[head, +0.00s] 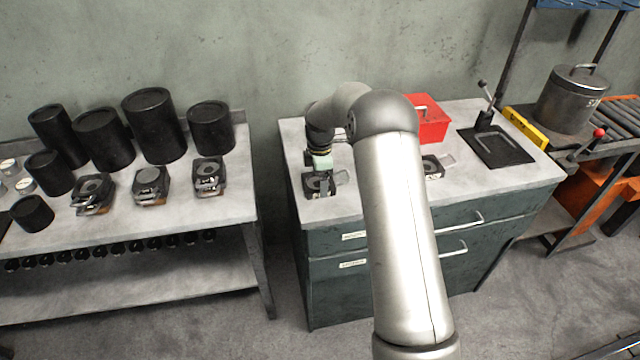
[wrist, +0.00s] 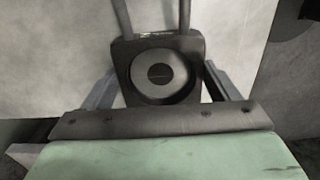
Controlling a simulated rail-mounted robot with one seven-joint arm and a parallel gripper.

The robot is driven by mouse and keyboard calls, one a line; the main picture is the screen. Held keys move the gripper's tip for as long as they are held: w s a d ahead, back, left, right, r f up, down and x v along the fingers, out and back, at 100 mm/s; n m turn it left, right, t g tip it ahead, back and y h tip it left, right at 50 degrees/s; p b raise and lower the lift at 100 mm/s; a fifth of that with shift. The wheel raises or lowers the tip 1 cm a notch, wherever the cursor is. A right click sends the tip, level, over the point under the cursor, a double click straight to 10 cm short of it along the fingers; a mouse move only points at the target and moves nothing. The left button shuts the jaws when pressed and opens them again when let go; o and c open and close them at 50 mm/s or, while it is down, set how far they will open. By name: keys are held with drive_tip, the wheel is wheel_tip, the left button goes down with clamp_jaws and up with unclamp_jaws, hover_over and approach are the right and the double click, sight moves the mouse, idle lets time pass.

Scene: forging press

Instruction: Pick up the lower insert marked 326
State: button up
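A dark, block-shaped insert (wrist: 190,52) with a round grey centre lies on the grey bench top, straight ahead in the wrist view. Two dark bars run from its far side. In the head view this insert (head: 309,187) is at the bench's left end, beneath my gripper (head: 319,172). In the wrist view my gripper (wrist: 162,75) has one finger on each side of the insert. Pale slivers show between fingers and block; contact at the tips cannot be told. Another insert (head: 432,168) lies farther right, partly behind my arm. No 326 marking is readable.
A red box (head: 430,122), a black plate with a lever (head: 496,148) and a yellow level (head: 525,128) are at the bench's back and right. The left table (head: 225,205) holds black cylinders (head: 153,125) and three similar blocks (head: 151,186). A floor gap separates both.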

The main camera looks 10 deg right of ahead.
drive_tip(key=c, duration=1)
drive_tip(key=shift+w+r, duration=0.1)
drive_tip(key=shift+r, duration=0.05)
drive_tip(key=shift+c, duration=1.4)
drive_tip(key=shift+r, duration=0.1)
